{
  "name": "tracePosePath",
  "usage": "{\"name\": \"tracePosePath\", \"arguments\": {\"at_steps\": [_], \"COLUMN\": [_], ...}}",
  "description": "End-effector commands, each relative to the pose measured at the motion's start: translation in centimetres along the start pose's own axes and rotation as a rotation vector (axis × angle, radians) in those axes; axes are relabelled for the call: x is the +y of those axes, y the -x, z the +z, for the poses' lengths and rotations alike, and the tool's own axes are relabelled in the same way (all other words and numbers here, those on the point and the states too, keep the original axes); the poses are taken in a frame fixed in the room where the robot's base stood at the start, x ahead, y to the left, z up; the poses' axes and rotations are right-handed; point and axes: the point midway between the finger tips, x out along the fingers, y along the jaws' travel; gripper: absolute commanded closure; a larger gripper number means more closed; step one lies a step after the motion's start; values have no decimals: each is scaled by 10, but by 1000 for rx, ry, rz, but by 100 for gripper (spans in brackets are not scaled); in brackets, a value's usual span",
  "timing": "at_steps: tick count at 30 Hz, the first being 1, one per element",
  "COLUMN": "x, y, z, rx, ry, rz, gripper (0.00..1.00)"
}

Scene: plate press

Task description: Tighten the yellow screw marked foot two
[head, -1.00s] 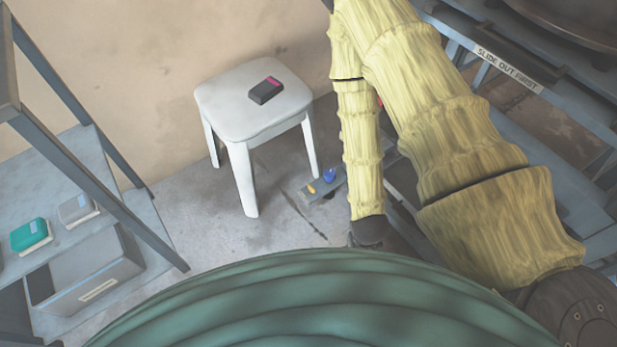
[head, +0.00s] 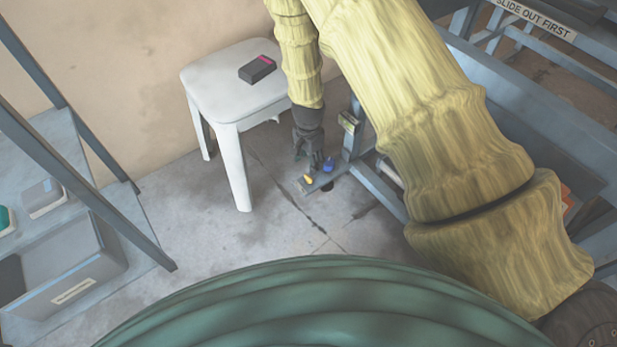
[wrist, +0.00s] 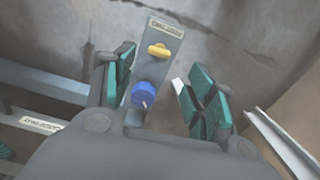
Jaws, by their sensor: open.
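The yellow screw (head: 308,178) sits on a small grey bracket near the floor, at the foot of the press frame. In the wrist view the yellow screw (wrist: 158,50) has a wing-like head and lies on the bracket plate (wrist: 152,69), below a small label too blurred to read. A blue knob (wrist: 144,94) is on the same plate, closer to my wrist; it also shows in the head view (head: 328,164). My gripper (head: 313,160) is open above the bracket, pointing down. In the wrist view its teal-padded fingers (wrist: 163,95) stand either side of the plate, apart from the screw.
A white stool (head: 232,85) with a dark box (head: 257,69) on it stands left of my gripper. The blue-grey press frame (head: 385,188) is close on the right. A shelf with a grey bin (head: 75,262) is at far left. The floor before the bracket is clear.

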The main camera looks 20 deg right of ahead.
Motion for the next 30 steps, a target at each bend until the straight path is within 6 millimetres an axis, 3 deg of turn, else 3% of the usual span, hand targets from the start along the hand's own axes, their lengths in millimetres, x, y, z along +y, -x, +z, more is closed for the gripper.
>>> {"name": "tracePosePath", "arguments": {"at_steps": [3,12,18,29,30], "x": [0,1,1,1,1], "y": [-26,-69,-83,-85,-85], "z": [0,0,0,0,0], "rx": [0,0,1,1,1], "ry": [-1,2,1,2,2], "rz": [1,1,0,1,1], "gripper": [45,45,45,45,50]}}
